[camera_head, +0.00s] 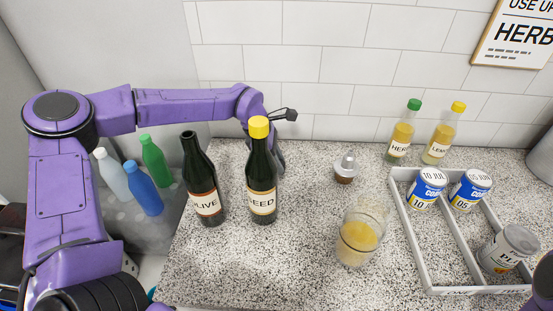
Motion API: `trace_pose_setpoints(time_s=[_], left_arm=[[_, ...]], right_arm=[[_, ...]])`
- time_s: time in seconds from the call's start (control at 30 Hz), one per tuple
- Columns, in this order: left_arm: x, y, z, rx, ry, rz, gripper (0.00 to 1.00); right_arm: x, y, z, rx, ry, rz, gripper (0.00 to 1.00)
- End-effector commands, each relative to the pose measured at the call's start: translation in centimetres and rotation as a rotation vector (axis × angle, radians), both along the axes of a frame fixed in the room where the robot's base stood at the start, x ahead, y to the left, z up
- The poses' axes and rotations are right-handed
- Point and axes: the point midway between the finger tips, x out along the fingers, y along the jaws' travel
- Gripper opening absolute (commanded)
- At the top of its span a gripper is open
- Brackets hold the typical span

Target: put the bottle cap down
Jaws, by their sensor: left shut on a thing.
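My left gripper (277,160) reaches down behind the dark seed bottle (262,175), close to the counter. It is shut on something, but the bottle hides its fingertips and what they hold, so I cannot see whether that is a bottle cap. A yellow cap (259,127) shows at the top of the seed bottle, in front of my left wrist. The dark olive bottle (203,180) stands upright to the left, with no coloured cap on its neck. My right gripper is not in view; only a bit of purple arm shows at the lower right edge.
A small grey-topped shaker (345,168) and a glass jar (357,240) stand on the speckled counter (300,275). A white divided tray (437,245) holds cans. Green-capped (401,132) and yellow-capped (444,134) bottles stand by the wall. The counter between seed bottle and jar is clear.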

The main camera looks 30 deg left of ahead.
Motion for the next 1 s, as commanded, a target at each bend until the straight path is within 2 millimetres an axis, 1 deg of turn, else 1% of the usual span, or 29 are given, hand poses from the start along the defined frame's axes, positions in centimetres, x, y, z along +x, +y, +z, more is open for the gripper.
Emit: trace_pose_setpoints(time_s=[0.13,0.17,0.2,0.23,0.5,0.57,0.63,0.77,0.9,1.0], left_arm=[[0.0,0.0,-0.4,0.0,0.0,0.0,0.06],[0.0,0.0,-0.4,0.001,-0.001,-0.001,0.37],[0.0,0.0,-0.3,0.001,-0.001,-0.001,0.5],[0.0,0.0,-0.3,0.001,-0.001,-0.001,0.6],[0.0,0.0,-0.3,0.0,-0.001,0.0,0.6],[0.0,0.0,0.2,0.001,-0.001,-0.001,0.6],[0.0,0.3,0.8,0.0,-0.003,0.002,0.6],[-0.5,1.3,3.6,-0.003,-0.006,0.003,0.6],[-1.1,2.7,7.0,0.0,-0.006,0.002,0.6],[-1.5,3.4,9.0,-0.001,-0.003,0.001,0.6]], right_arm=[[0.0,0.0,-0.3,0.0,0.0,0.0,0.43],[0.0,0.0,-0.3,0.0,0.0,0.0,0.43],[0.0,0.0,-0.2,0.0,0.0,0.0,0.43],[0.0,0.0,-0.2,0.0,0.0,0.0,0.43],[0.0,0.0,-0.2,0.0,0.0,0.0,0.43],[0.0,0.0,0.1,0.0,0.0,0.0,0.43],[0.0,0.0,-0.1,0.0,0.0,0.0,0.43],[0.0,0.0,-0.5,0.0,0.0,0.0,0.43],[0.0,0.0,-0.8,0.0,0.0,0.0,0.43],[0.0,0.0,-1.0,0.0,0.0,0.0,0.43]])
